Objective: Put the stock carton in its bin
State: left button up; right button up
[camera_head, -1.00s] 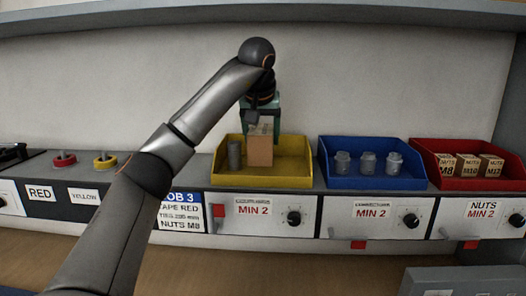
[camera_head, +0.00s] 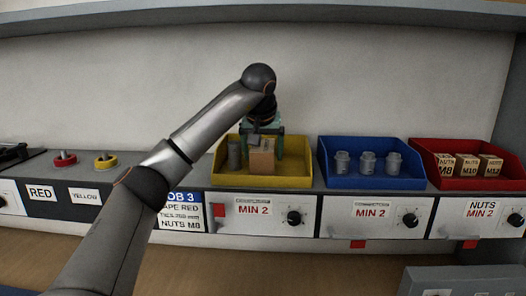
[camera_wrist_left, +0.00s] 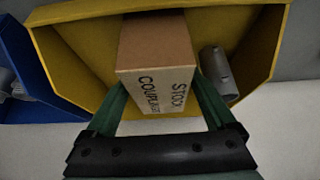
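The stock carton (camera_head: 262,160) is a brown box inside the yellow bin (camera_head: 298,183), low down and close to the bin's floor. I cannot tell whether it touches the floor. In the left wrist view, the carton (camera_wrist_left: 158,85) shows printed words reading "STOCK" and what looks like "COUPLINGS". My left gripper (camera_head: 262,145) reaches down from above, its green fingers on either side of the carton. In the left wrist view, the fingers (camera_wrist_left: 160,90) lie along the carton's sides and appear shut on it. My right gripper is not in view.
A grey cylinder (camera_head: 234,155) stands in the yellow bin beside the carton. A blue bin (camera_head: 372,183) with grey fittings and a red bin (camera_head: 470,184) with small cartons stand to the right. Red (camera_head: 64,159) and yellow (camera_head: 105,161) rolls lie left.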

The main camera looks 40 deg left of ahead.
pick_arm(q)
jog(key=shift+o, duration=0.6)
jog(key=shift+r, duration=0.1)
jog(key=shift+d+r, duration=0.1)
jog(key=shift+r, duration=0.15)
jog(key=v, duration=1.1)
jog(key=shift+r, duration=0.3)
jog(key=shift+s+d+f, duration=0.1)
